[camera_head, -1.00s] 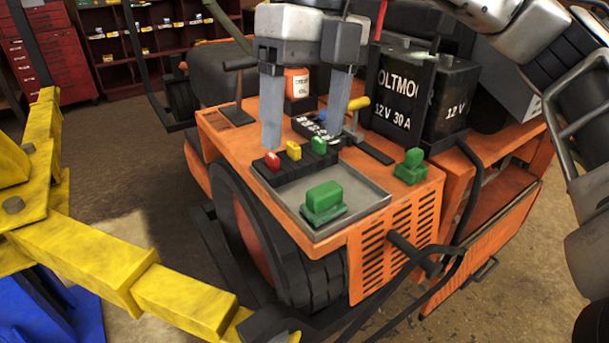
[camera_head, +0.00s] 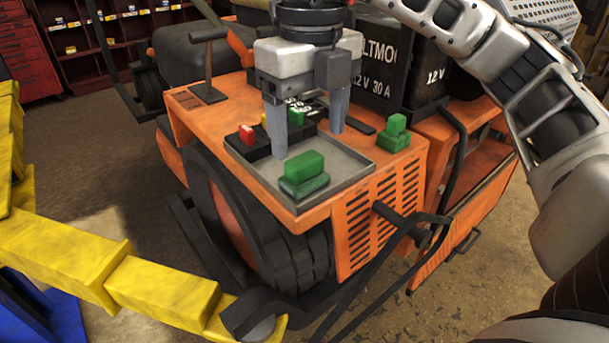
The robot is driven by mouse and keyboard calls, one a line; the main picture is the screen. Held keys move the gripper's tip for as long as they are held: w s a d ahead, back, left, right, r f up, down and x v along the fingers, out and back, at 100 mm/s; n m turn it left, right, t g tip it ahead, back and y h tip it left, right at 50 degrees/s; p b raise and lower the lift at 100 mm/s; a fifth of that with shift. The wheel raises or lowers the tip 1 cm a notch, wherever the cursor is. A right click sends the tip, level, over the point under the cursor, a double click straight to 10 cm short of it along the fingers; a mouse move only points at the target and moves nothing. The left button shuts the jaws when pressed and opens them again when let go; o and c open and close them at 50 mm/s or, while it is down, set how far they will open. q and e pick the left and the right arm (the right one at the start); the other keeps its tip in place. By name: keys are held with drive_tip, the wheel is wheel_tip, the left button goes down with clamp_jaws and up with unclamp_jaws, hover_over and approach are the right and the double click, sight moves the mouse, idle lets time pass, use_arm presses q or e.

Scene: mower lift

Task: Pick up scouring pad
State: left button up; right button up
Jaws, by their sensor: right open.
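A green scouring pad (camera_head: 303,175) with a raised block-like top lies in the front part of a shallow grey tray (camera_head: 345,168) on the orange mower. A second, similar green piece (camera_head: 396,133) stands on the orange surface right of the tray. My right gripper (camera_head: 307,142) points down over the tray with its two fingers apart and nothing between them. Its fingers look just behind and above the pad in the tray, not touching it as far as I can tell. My left gripper is not in view.
A black strip with red and green switches (camera_head: 262,140) lies along the tray's back left edge. A black battery box (camera_head: 380,70) stands behind. A lever (camera_head: 208,70) rises at the back left. Yellow lift arms (camera_head: 110,270) cross the left foreground.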

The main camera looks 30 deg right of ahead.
sight(304, 157)
drive_tip(key=f, duration=0.3)
drive_tip(key=shift+w+a+f+p, duration=0.2)
drive_tip(key=shift+w+f+p, duration=0.1)
drive_tip(key=shift+f, duration=0.5)
drive_tip(key=c, duration=1)
drive_tip(key=shift+c, duration=0.2)
